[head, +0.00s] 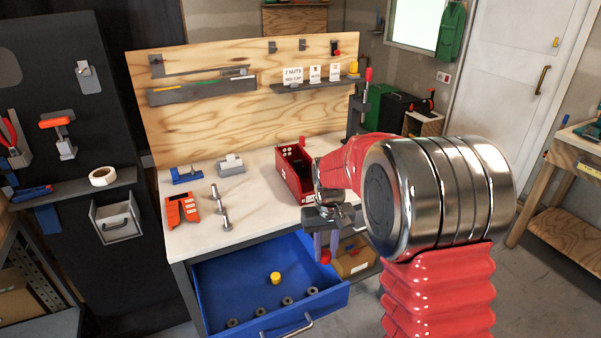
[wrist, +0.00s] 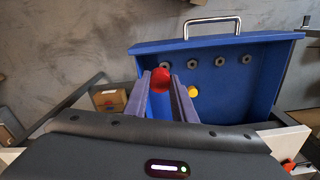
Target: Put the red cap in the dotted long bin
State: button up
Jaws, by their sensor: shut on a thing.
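The red cap (head: 325,257) is between the fingertips of my gripper (head: 324,246), which is shut on it. The gripper points down over the right part of the open blue drawer, with the cap at the fingertips. In the wrist view the red cap (wrist: 161,78) shows between the two grey-purple fingers. A long red bin (head: 293,172) with small white marks stands on the white bench top, above and left of my gripper.
The blue drawer (head: 215,285) stands open below the bench, holding a yellow cap (head: 275,278) and several grey nuts. Bolts (head: 220,205), an orange-red block (head: 181,209) and a blue tool (head: 186,174) lie on the bench's left. A cardboard box (head: 353,262) sits below right.

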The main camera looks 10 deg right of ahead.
aim_at(306, 190)
jog(key=z, duration=0.1)
jog(key=i, duration=0.85)
jog(key=u, duration=2.85)
